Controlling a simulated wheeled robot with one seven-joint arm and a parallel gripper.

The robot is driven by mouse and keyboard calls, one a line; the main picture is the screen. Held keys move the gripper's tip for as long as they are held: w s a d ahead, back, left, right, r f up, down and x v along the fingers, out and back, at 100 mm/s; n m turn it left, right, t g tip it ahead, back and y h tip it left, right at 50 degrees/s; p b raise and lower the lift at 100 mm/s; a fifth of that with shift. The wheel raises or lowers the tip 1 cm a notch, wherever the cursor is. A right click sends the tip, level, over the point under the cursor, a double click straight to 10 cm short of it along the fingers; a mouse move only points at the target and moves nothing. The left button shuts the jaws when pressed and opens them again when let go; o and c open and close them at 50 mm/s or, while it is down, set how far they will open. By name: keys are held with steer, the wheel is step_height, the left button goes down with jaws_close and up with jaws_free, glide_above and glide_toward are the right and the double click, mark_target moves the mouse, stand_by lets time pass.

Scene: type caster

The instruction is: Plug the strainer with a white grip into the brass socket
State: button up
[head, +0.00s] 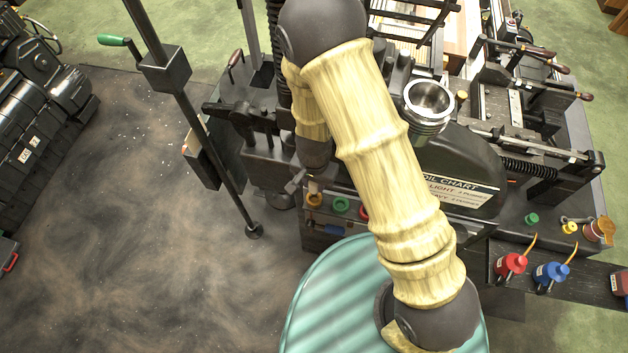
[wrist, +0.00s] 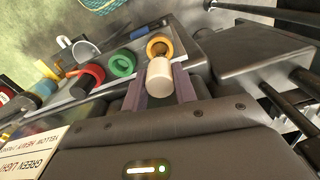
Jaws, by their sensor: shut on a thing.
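The white grip (wrist: 159,77) of the strainer stands between my two fingers in the wrist view, and my gripper (wrist: 162,88) is shut on it. In the head view, my gripper (head: 314,180) is small and partly covered by my arm. The strainer's lower part is hidden. The brass socket (wrist: 160,47) is a yellow-orange ring just beyond the grip in the wrist view. In the head view the brass socket (head: 314,200) shows directly below my gripper. The grip overlaps the ring's near edge in the wrist view; I cannot tell whether the strainer touches or enters it.
A green socket (wrist: 123,63) and a red socket (wrist: 90,77) sit beside the brass one on the same ledge. A dark machine block (wrist: 255,65) stands close on the right in the wrist view. Red (head: 511,263) and blue (head: 550,272) oil cans stand further right.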

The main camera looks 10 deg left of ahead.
mark_target(314, 192)
steer(key=shift+f+b, duration=0.8)
steer(key=shift+f, duration=0.5)
steer(key=shift+f+b, duration=1.05)
steer(key=shift+f, duration=0.6)
stand_by(1.2)
steer(key=o, duration=1)
steer(key=shift+r, duration=0.1)
steer(key=shift+r, duration=0.1)
step_height(314, 192, up, 17)
steer(key=shift+r+p, duration=0.1)
steer(key=shift+p, duration=0.25)
stand_by(0.5)
